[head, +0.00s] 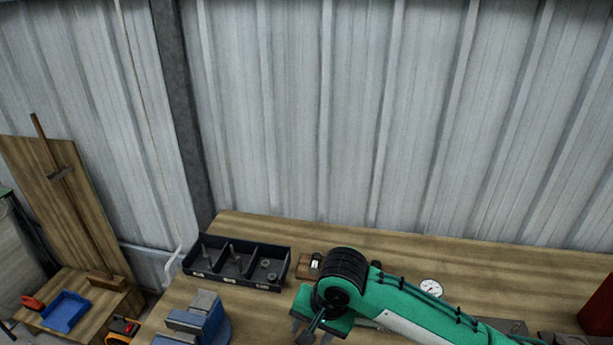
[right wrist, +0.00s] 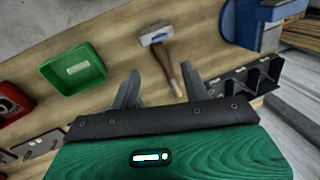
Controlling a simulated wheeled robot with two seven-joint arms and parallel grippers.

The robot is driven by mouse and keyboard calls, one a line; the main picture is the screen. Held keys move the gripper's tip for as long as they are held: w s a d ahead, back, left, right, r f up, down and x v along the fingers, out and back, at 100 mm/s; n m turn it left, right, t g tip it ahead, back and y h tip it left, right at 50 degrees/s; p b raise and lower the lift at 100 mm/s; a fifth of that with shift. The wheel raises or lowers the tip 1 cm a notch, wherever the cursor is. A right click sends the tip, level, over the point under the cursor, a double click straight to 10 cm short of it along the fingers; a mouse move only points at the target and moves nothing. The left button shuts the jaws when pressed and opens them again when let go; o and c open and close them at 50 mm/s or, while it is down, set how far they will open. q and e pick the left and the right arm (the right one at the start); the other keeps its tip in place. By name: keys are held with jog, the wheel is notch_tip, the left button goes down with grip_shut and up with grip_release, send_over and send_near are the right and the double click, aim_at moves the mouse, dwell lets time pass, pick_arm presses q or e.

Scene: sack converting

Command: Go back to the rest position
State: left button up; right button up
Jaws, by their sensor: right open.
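My right gripper (head: 312,332) is on a green arm that comes in from the right in the head view, over the workbench (head: 500,250). In the right wrist view its two grey fingers (right wrist: 160,82) stand apart with nothing between them. A hammer (right wrist: 158,37) with a pale head and wooden handle lies on the bench beyond the fingertips; its handle end is close to the right finger in the picture. My left gripper is in neither view.
A black three-compartment bin (head: 235,281) holds small metal parts. A blue vise (head: 200,322) stands in front of it. A round dial (head: 431,287) lies behind my arm. A green tray (right wrist: 75,70) is on the bench. A blue tray (head: 66,311) sits on a side table.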

jog(key=s+d+f+n+t+h, duration=0.1)
jog(key=s+d+f+n, duration=0.1)
jog(key=s+d+f, duration=0.35)
jog(key=s+d+f+n+t+h, duration=0.1)
jog(key=s+d+f+n, duration=0.1)
jog(key=s+d, duration=0.65)
jog(key=s+d+f+n+t+h, duration=0.1)
jog(key=s+d+f+n, duration=0.1)
jog(key=s+d+f, duration=0.35)
notch_tip(320, 180, down, 32)
jog(key=s+d+g+b, duration=0.1)
jog(key=d+g+b, duration=0.1)
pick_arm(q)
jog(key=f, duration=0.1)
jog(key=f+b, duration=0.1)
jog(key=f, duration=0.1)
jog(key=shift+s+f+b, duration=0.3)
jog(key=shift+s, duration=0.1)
pick_arm(e)
jog(key=s+d+f, duration=0.2)
jog(key=s+f, duration=0.7)
jog(key=f, duration=0.1)
jog(key=s+d+f+g, duration=0.1)
jog(key=s+f, duration=0.9)
jog(key=f, duration=0.1)
jog(key=shift+s+d, duration=0.2)
jog(key=shift+d, duration=0.15)
